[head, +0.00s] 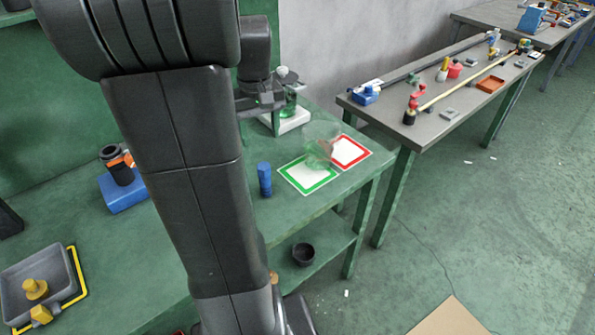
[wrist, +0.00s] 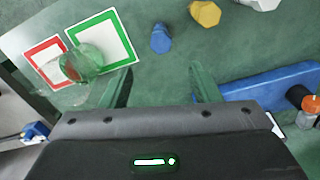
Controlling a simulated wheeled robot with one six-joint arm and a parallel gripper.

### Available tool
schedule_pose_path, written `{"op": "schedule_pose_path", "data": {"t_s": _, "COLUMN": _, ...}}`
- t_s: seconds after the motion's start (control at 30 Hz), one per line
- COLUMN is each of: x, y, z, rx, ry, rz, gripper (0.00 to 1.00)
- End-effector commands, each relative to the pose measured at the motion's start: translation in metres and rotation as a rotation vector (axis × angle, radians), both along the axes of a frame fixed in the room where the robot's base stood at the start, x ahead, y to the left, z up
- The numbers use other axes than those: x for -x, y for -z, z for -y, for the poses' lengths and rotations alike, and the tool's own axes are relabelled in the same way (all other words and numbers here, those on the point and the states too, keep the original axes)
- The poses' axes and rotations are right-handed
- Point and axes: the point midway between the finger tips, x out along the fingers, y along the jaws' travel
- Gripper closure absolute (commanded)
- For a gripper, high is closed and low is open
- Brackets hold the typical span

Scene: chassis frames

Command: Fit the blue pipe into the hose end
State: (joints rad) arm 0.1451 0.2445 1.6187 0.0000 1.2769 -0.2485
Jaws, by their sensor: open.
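The blue pipe (head: 264,179) stands upright on the green bench, left of the green-bordered card. It also shows in the wrist view (wrist: 161,38), beyond my fingertips and apart from them. My gripper (wrist: 160,85) is open, with nothing between its two spread fingers. In the head view my gripper is partly hidden by my arm. The dark hose end (head: 110,153) with an orange band sits on a blue base (head: 120,198) at the left of the bench. In the wrist view, the blue base (wrist: 265,84) and the orange band (wrist: 311,103) are at the right edge.
A clear jar (wrist: 82,63) stands by the green-bordered card (head: 309,177) and red-bordered card (head: 350,152). A yellow part (wrist: 205,13) lies near the pipe. A grey tray (head: 38,283) with yellow fittings is at lower left. Bare bench surrounds the pipe.

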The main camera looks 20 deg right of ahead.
Motion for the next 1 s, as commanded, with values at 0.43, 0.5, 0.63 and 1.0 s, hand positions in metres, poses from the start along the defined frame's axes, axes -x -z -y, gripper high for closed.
{"op": "schedule_pose_path", "data": {"t_s": 0.43, "x": 0.001, "y": 0.076, "z": 0.000, "rx": -0.001, "ry": 0.001, "rz": -0.004, "gripper": 0.44}}
{"op": "schedule_pose_path", "data": {"t_s": 0.5, "x": 0.001, "y": 0.080, "z": 0.000, "rx": -0.001, "ry": 0.001, "rz": -0.003, "gripper": 0.44}}
{"op": "schedule_pose_path", "data": {"t_s": 0.63, "x": 0.002, "y": 0.089, "z": 0.001, "rx": -0.001, "ry": 0.001, "rz": -0.004, "gripper": 0.44}}
{"op": "schedule_pose_path", "data": {"t_s": 1.0, "x": 0.003, "y": 0.133, "z": 0.003, "rx": -0.001, "ry": 0.001, "rz": -0.003, "gripper": 0.44}}
